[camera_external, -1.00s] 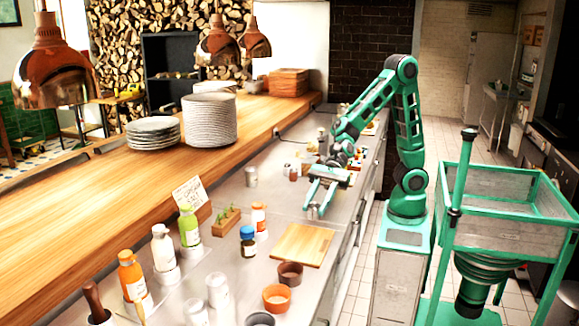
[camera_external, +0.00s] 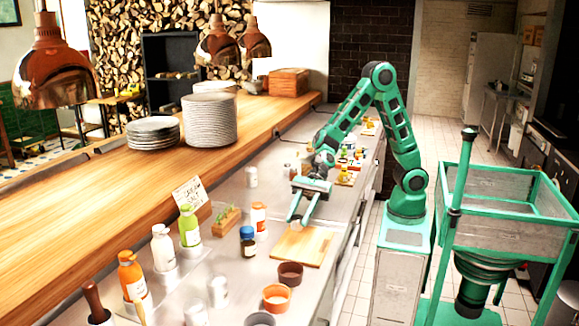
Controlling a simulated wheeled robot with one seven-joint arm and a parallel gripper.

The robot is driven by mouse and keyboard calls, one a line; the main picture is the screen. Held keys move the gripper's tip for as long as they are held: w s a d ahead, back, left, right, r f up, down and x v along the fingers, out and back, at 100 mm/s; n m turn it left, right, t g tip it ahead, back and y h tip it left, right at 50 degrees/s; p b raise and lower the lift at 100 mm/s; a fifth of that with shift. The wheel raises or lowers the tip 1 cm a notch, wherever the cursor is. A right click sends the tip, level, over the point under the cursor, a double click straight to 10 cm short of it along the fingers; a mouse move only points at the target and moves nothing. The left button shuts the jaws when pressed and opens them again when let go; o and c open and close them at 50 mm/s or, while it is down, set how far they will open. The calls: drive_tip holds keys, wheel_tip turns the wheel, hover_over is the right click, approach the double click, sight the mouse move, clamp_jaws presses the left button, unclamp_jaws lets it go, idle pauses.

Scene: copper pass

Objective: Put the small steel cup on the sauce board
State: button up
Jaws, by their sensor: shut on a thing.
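The sauce board, a pale wooden board (camera_external: 305,250), lies flat on the steel counter in the lower middle of the view. My gripper (camera_external: 297,220) is at the board's far edge, fingers pointing down toward it. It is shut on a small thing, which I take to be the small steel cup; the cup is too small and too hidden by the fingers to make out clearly. I cannot tell whether it touches the board or hangs just above it.
Brown (camera_external: 290,273) and orange (camera_external: 277,297) bowls stand in front of the board. A blue-capped jar (camera_external: 248,242) and an orange-capped bottle (camera_external: 258,217) stand to its left. The board's near part is clear.

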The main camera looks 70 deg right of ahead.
sight(297, 237)
drive_tip(key=shift+w+d+f, duration=0.2)
drive_tip(key=shift+w+f, duration=0.1)
drive_tip(key=shift+w, duration=0.1)
drive_tip(key=shift+f, duration=2)
drive_tip(key=o, duration=1)
drive_tip(key=v, duration=1.2)
